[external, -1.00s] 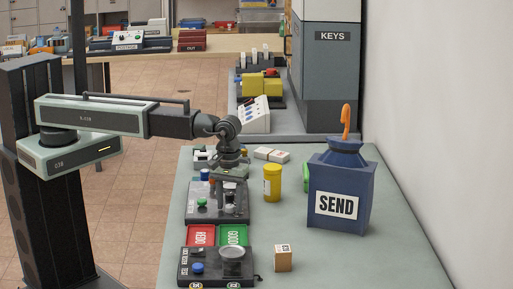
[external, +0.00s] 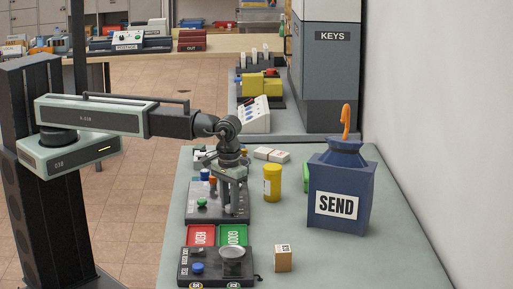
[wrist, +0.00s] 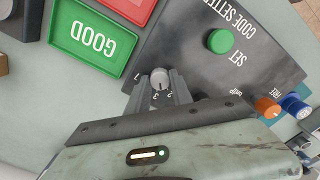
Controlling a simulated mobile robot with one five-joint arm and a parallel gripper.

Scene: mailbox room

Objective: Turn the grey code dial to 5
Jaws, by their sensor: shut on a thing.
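The grey code dial (wrist: 160,77) is a small round knob on the dark code setter panel (wrist: 185,45). My gripper (wrist: 159,86) points down at the panel, with one finger on each side of the dial, shut on it. A few printed digits show around the dial, partly covered by the fingers. The dial's pointer is too small to read. In the external view my gripper (external: 233,210) is down on the right part of the panel (external: 202,214) and hides the dial. A green SET button (wrist: 220,41) is on the same panel.
Beside the panel are a green GOOD tray (external: 233,234) and a red REDO tray (external: 201,235). An orange knob (wrist: 268,107) and a blue cap (wrist: 293,105) are near my gripper.

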